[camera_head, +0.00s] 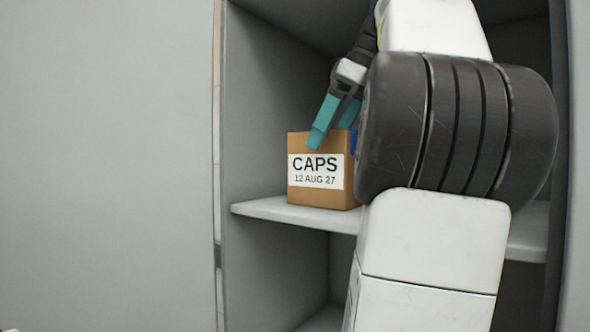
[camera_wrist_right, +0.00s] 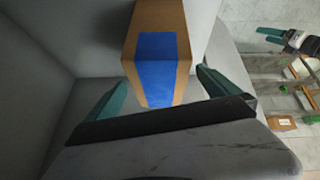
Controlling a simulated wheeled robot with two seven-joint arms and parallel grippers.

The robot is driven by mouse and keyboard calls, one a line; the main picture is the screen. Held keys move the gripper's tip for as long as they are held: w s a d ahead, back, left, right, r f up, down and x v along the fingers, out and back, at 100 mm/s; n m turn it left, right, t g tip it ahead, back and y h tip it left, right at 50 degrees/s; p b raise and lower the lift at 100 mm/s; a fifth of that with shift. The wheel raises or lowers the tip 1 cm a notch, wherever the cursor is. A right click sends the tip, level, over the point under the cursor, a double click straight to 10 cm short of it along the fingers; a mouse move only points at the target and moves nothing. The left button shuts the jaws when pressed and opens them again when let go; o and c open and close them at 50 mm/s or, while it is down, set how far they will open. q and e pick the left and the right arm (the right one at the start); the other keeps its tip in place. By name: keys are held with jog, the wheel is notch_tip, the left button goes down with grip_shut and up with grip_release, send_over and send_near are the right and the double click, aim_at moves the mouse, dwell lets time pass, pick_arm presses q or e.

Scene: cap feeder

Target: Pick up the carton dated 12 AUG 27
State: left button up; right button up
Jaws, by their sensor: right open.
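The brown carton (camera_head: 322,200) stands upright on a grey cabinet shelf, with a white label reading CAPS 12 AUG 27 facing me. My right gripper (camera_head: 335,124) reaches in from above, its teal fingers at the carton's top edge. One finger overlaps the front top edge in the head view. In the right wrist view the carton (camera_wrist_right: 160,22) with a blue strip lies between the two open fingers of my right gripper (camera_wrist_right: 158,92), with a gap visible on each side. My right arm hides the carton's right side in the head view. My left gripper shows in the right wrist view (camera_wrist_right: 283,38), at the far right.
The shelf (camera_head: 268,208) has a wall close on the carton's left. Another compartment opens below it. In the right wrist view, another small brown box (camera_wrist_right: 282,123) lies low at the right, beyond the shelf edge.

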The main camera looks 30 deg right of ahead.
aim_at(318, 153)
jog(key=shift+x, duration=2.65)
jog(key=shift+w+r, duration=0.15)
jog(key=shift+w, duration=0.05)
jog(key=c, duration=1.9)
jog(key=shift+r, duration=0.1)
